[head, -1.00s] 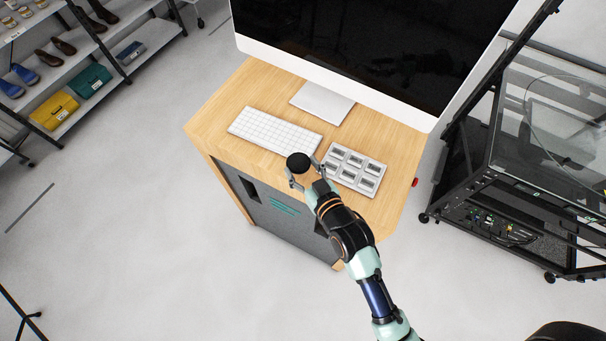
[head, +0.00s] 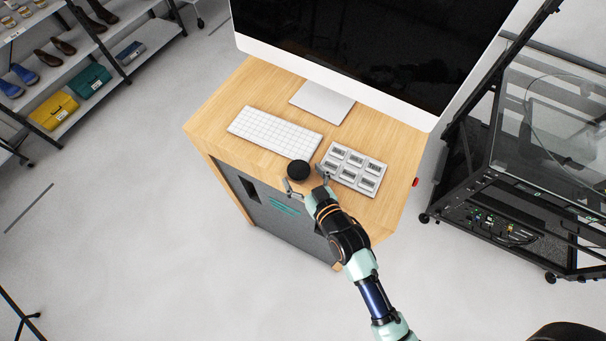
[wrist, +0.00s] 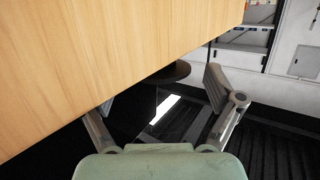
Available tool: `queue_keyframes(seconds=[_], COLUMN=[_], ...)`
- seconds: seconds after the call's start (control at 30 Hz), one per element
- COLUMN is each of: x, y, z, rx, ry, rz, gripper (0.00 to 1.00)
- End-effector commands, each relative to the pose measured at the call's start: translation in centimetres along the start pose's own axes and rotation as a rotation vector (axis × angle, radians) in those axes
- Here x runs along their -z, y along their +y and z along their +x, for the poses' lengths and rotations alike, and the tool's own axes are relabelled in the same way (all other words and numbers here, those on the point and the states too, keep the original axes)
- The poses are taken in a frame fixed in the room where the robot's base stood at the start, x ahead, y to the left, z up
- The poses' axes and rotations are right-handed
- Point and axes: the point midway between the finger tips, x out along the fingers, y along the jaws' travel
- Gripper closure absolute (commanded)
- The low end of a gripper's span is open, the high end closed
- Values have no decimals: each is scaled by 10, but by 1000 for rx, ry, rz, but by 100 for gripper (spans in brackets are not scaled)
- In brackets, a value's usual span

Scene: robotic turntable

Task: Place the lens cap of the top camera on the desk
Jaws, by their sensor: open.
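The lens cap is a small black round disc (head: 299,169), seen in the head view by the front edge of the wooden desk (head: 225,100), right of the keyboard's near end. My gripper (head: 305,179) is open, with one finger on each side of the cap. In the wrist view, the dark cap (wrist: 170,73) shows between the open fingers of my gripper (wrist: 158,98), right by the desk's edge (wrist: 110,60). The desk partly hides it there. I cannot tell whether the cap rests on the desktop or is clear of it.
A white keyboard (head: 275,131) and a grey tray of small labelled pieces (head: 353,168) lie on the desk. A large monitor (head: 350,50) stands behind them. A black framed machine (head: 540,150) is to the right; shelves (head: 70,75) are at the left.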

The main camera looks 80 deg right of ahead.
Motion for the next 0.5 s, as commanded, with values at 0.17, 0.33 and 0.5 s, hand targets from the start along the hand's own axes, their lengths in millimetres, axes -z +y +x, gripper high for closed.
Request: queue_keyframes(seconds=[0.17, 0.33, 0.5], x=[2, 0, 0], y=[0, 0, 0], z=[-7, -44, -87], rx=[0, -2, -1], ry=[-1, -2, -2], rz=[0, 1, 1], gripper=[8, 8, 8])
